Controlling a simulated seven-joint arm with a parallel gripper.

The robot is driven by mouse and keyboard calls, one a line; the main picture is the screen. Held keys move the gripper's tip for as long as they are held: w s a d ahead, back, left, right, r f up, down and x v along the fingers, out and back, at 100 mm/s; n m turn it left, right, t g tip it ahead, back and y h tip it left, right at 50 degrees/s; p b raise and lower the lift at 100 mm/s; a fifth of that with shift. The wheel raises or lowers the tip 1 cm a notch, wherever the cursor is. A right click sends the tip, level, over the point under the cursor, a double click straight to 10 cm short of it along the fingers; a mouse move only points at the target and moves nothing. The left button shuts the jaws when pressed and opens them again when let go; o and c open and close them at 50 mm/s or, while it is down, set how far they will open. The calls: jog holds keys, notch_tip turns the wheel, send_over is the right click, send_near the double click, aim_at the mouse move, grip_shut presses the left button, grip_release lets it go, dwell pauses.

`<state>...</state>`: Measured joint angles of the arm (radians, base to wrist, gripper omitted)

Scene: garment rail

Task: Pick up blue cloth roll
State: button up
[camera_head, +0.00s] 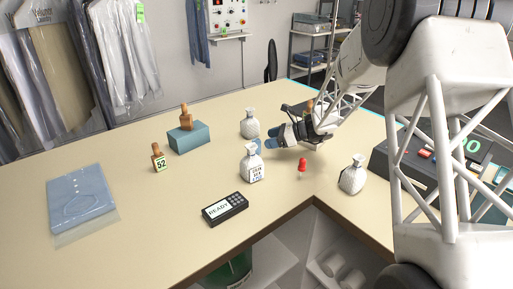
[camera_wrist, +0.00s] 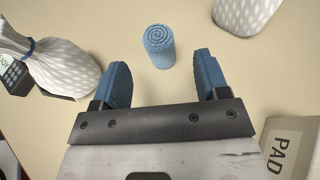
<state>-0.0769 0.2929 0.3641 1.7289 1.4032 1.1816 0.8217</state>
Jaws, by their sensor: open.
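The blue cloth roll (camera_wrist: 159,47) shows its spiral end in the wrist view, just beyond my fingertips and roughly centred between them. In the head view the cloth roll (camera_head: 257,144) is mostly hidden behind a white bag, with only a small blue patch showing. My gripper (camera_head: 271,137) is low over the table beside the roll, its blue-padded fingers pointing left. In the wrist view my gripper (camera_wrist: 162,76) is open, with nothing between its fingers.
White tied bags (camera_head: 252,164) (camera_head: 250,124) (camera_head: 352,175) stand around the gripper. A red-topped object (camera_head: 302,167) and a keypad device (camera_head: 225,208) are in front. A blue box (camera_head: 188,138), a "52" tag block (camera_head: 158,160) and a folded shirt (camera_head: 80,203) lie left. The table's left part has free room.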

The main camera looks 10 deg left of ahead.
aim_at(259, 140)
jog(key=shift+x, duration=1.3)
jog(key=shift+x, duration=2.6)
jog(key=shift+s+r, duration=0.1)
jog(key=c, duration=1)
jog(key=shift+r, duration=0.1)
jog(key=shift+r, duration=4.95)
